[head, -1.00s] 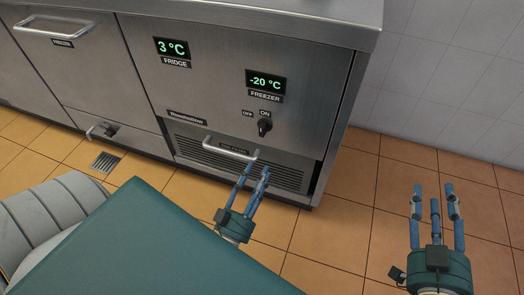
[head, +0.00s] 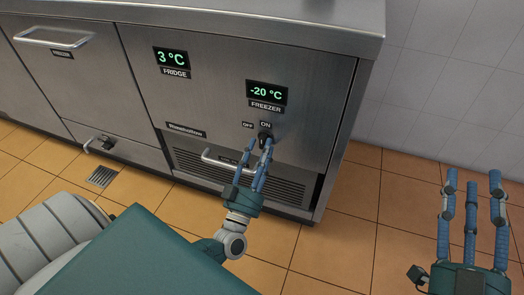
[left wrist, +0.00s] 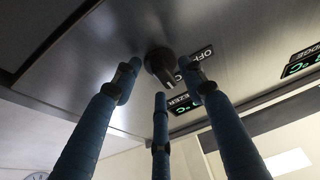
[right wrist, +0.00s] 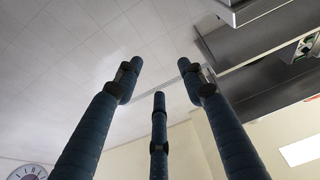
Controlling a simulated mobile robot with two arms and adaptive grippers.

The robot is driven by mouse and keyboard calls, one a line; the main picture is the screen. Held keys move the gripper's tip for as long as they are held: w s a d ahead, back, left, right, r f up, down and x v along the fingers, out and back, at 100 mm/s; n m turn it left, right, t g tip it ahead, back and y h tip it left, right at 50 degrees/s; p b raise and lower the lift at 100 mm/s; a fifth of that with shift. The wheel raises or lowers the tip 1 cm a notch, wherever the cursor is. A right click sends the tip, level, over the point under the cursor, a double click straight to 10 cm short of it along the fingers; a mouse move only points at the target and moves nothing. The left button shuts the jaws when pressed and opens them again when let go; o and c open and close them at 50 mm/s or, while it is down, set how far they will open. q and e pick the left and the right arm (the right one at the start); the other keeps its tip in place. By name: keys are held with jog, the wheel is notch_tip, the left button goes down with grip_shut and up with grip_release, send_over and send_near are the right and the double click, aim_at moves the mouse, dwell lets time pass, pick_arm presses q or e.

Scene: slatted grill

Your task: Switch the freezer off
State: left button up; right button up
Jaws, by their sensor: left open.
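The freezer knob (head: 265,138) is a black rotary switch on the steel front, with an OFF label (head: 248,125) to its left and an ON label (head: 266,124) above it. The freezer display (head: 266,92) reads -20 °C. My left gripper (head: 259,144) is open with its fingertips just at the knob, partly covering it. In the left wrist view the knob (left wrist: 161,64) sits between and beyond the spread fingers; I cannot tell whether they touch it. My right gripper (head: 472,180) is open and empty at the right, away from the panel.
The fridge display (head: 172,57) reads 3 °C at the upper left. A vent grille with a bar handle (head: 222,158) lies below the knob. A drawer handle (head: 54,38) is at the far left. The tiled floor (head: 385,215) on the right is free.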

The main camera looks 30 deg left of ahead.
pick_arm(q)
jog(key=shift+c, duration=0.3)
grip_shut()
